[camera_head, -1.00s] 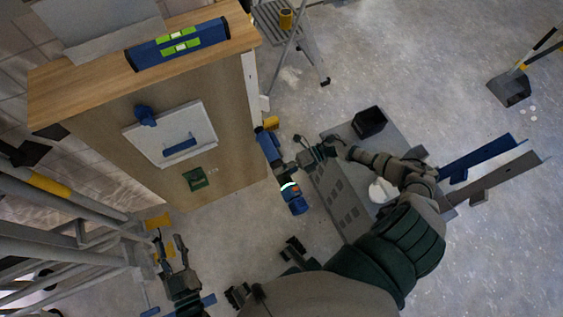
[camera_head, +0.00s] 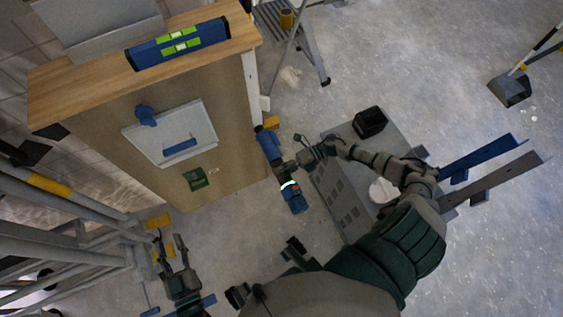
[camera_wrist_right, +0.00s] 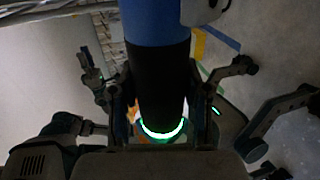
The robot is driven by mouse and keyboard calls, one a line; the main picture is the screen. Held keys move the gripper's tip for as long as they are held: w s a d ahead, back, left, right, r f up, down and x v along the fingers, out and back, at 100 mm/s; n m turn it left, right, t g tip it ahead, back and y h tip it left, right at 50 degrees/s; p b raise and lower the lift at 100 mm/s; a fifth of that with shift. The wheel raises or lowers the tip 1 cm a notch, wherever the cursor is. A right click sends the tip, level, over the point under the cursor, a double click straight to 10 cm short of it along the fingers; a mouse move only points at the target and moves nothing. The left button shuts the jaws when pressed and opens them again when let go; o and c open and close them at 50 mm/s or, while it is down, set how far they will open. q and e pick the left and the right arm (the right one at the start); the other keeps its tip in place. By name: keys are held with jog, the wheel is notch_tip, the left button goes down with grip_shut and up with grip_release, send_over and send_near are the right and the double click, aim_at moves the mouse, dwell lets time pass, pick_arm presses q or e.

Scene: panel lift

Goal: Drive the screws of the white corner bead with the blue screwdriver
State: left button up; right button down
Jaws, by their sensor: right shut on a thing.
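The white corner bead (camera_head: 250,75) is a narrow upright strip along the right edge of the wood-topped panel (camera_head: 105,150). Its screws are too small to make out. The blue screwdriver (camera_head: 271,148) is a thick blue and black power tool with a glowing green ring. Its front end is near the lower end of the bead; I cannot tell whether they touch. My right gripper (camera_head: 287,168) is shut around the tool's dark middle. The tool (camera_wrist_right: 158,75) fills the middle of the right wrist view, between the fingers. My left gripper (camera_head: 170,248) is open and empty at lower left.
A blue level (camera_head: 178,44) lies on the panel's wooden top. A grey bench (camera_head: 345,208) with a black bin (camera_head: 370,122) stands under my right arm. Grey rails (camera_head: 60,205) crowd the left side.

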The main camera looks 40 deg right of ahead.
jog(key=shift+w, duration=0.25)
jog(key=shift+r, duration=0.1)
jog(key=shift+w+d+b, duration=0.2)
jog(key=shift+w+b, duration=0.3)
jog(key=shift+w, duration=0.15)
dwell(0.6)
jog(key=shift+w+d+r, duration=0.1)
jog(key=shift+w, duration=0.05)
dwell(1.9)
jog(key=shift+s+r+p, duration=0.1)
jog(key=shift+s+p, duration=0.3)
jog(key=shift+s, duration=0.1)
jog(key=shift+s+a+f+p, duration=0.1)
jog(key=shift+s+a+p, duration=0.15)
jog(key=shift+s, duration=0.35)
jog(key=shift+s+a+f+p, duration=0.1)
jog(key=shift+s+a+p, duration=0.2)
jog(key=shift+s, duration=0.35)
jog(key=shift+s+a+p, duration=0.1)
jog(key=shift+s+p, duration=0.25)
jog(key=shift+s, duration=0.25)
